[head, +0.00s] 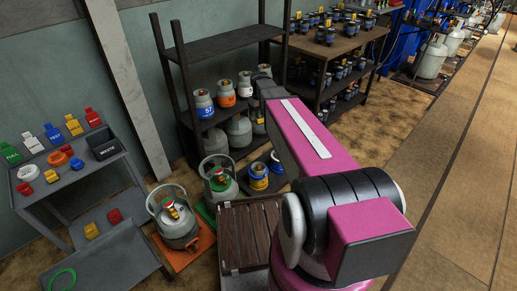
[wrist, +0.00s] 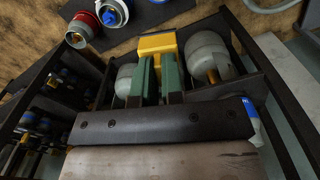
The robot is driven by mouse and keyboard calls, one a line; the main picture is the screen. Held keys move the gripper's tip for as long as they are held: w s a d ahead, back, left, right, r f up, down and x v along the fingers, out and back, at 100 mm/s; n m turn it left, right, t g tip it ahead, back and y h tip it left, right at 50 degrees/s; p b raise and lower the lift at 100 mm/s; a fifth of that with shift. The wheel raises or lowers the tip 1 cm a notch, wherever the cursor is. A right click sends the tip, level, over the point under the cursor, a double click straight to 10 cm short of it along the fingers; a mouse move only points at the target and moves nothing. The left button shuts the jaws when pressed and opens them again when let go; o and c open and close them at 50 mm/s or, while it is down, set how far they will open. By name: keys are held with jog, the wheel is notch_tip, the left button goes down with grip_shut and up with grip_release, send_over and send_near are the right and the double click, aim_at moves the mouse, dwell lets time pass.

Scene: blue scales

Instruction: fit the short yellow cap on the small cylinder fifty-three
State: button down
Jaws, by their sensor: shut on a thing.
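My gripper (wrist: 157,60) has green fingers, shut on a yellow cap (wrist: 157,44) that shows at their tips in the wrist view. Small grey cylinders stand on the rack's middle shelf: one with a blue band (head: 205,112), one with an orange band (head: 226,97), and one farther right (head: 245,90). The blue band bears a white number, too small to read surely. A white and blue object (wrist: 253,115) is partly visible at the right of the wrist view.
The rack's dark post (head: 185,95) and upper shelf (head: 225,42) bound the space around my arm. Large grey cylinders (head: 239,130) stand below. A grey bench with coloured caps (head: 53,133) is at left. A slatted wooden crate (head: 248,235) stands in front.

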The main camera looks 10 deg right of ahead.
notch_tip(320, 180, down, 25)
jog(key=w+n, duration=0.2)
jog(key=n, duration=0.1)
jog(key=shift+w+r, duration=0.15)
jog(key=shift+w, duration=0.25)
jog(key=shift+s, duration=0.1)
send_over(259, 165)
jog(key=shift+s+a+f, duration=0.1)
jog(key=shift+f, duration=4.05)
jog(key=shift+f, duration=1.7)
jog(key=c, duration=1.2)
grip_release()
jog(key=shift+o, duration=0.2)
notch_tip(259, 165, up, 11)
jog(key=s+r+m, duration=0.6)
jog(key=s+r, duration=1.5)
jog(key=s, duration=0.2)
jog(key=shift+s+r, duration=0.15)
jog(key=shift+r, duration=0.25)
